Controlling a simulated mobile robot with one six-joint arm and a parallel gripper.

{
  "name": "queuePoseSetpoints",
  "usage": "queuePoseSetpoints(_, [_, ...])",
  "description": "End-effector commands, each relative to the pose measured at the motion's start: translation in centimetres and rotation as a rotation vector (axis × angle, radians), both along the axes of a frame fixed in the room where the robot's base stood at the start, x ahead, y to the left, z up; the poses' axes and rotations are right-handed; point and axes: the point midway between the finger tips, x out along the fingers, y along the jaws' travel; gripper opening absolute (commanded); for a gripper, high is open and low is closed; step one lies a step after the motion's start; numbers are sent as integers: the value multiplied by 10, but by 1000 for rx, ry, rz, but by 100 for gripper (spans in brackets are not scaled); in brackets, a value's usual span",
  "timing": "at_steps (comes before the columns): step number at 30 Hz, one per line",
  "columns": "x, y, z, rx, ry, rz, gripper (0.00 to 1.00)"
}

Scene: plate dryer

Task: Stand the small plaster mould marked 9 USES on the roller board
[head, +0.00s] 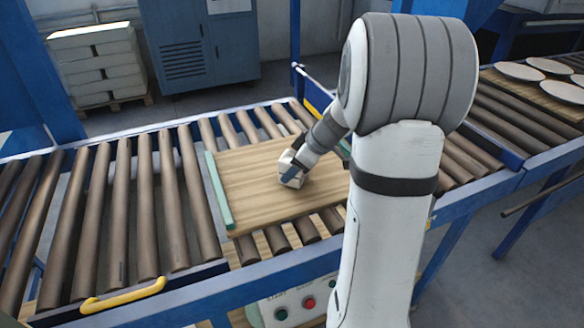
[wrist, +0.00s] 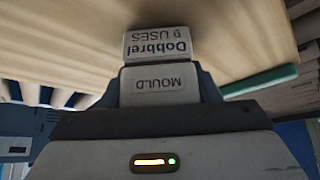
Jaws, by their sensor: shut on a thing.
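The small plaster mould (wrist: 157,47) is a pale block with dark lettering that reads "Dobbrel 9 USES" and "MOULD", upside down in the wrist view. My gripper (wrist: 159,88) is shut on it. In the head view, the white mould (head: 287,163) is partly hidden by my gripper (head: 296,172), over the middle of the wooden roller board (head: 248,202). The mould is at or just above the board's surface; I cannot tell whether they touch. The board lies on the rollers and has a green strip (head: 218,190) along its left edge.
Brown rollers (head: 144,205) in a blue frame run left and right of the board. A yellow handle (head: 122,297) and a button box (head: 297,303) are at the front. Round plates (head: 521,71) lie on boards at the right. The board is bare around the mould.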

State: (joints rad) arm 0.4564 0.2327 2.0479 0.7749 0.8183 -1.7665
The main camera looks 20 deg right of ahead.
Motion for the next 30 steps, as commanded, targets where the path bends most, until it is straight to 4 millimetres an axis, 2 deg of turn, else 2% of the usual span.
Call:
queuePoseSetpoints(2, [0, 0, -3, 0, -2, 0, 24])
queuePoseSetpoints(3, [0, 0, -3, 0, 0, 0, 57])
queuePoseSetpoints(11, [0, 1, -2, 1, 1, 1, 78])
queuePoseSetpoints(18, [0, 1, -1, 0, 0, 1, 78])
queuePoseSetpoints(23, [-2, -1, 7, -1, -2, 1, 78])
queuePoseSetpoints(30, [-21, -21, 50, -2, -3, -1, 78])
